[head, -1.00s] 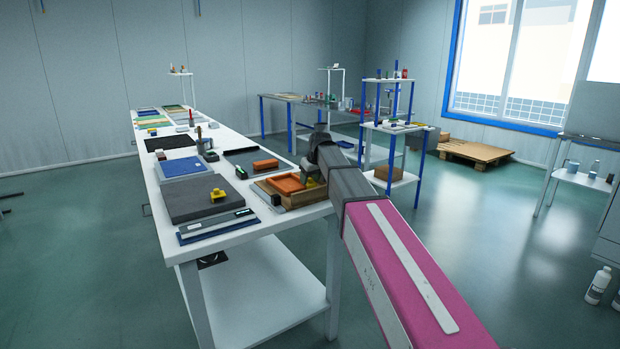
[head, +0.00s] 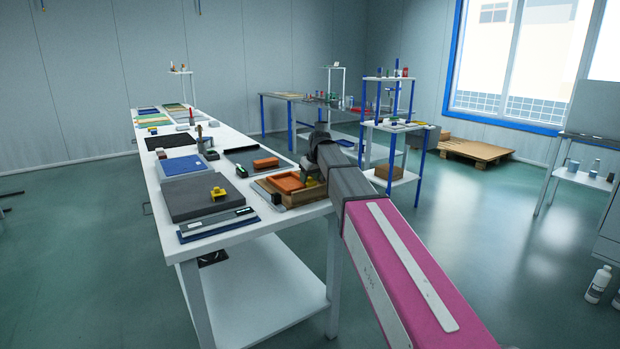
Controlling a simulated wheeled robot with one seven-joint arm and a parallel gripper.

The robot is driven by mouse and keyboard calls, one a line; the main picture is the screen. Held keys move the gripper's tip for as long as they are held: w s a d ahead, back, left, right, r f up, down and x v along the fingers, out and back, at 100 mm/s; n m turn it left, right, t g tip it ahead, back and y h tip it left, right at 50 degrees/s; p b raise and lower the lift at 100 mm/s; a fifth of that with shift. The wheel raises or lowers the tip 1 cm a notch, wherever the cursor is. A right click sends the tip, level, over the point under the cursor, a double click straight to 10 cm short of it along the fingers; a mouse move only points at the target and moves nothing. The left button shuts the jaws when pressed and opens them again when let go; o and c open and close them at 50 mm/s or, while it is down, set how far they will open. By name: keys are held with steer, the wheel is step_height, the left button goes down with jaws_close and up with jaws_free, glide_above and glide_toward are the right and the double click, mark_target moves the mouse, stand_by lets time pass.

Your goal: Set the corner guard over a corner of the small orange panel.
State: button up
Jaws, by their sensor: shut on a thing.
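The small orange panel (head: 286,182) lies in a wooden tray-like fixture (head: 298,201) at the near right edge of the white table. My gripper (head: 310,178) is at the right side of this panel, low over the fixture, mostly hidden by its own wrist. It is shut on a small yellow piece (head: 309,182), which looks like the corner guard. The piece is close to the panel's right corner; whether it touches or sits over the corner cannot be told. A similar yellow piece (head: 218,193) sits on a thick grey slab (head: 190,203).
An orange block (head: 266,163) and a dark strip (head: 241,150) lie behind the fixture. A small dark object (head: 241,171) stands left of it. A blue panel (head: 183,166) lies behind the grey slab. A shelf stand (head: 388,128) is behind my arm.

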steer(key=o, duration=1.1)
steer(key=shift+c, duration=0.2)
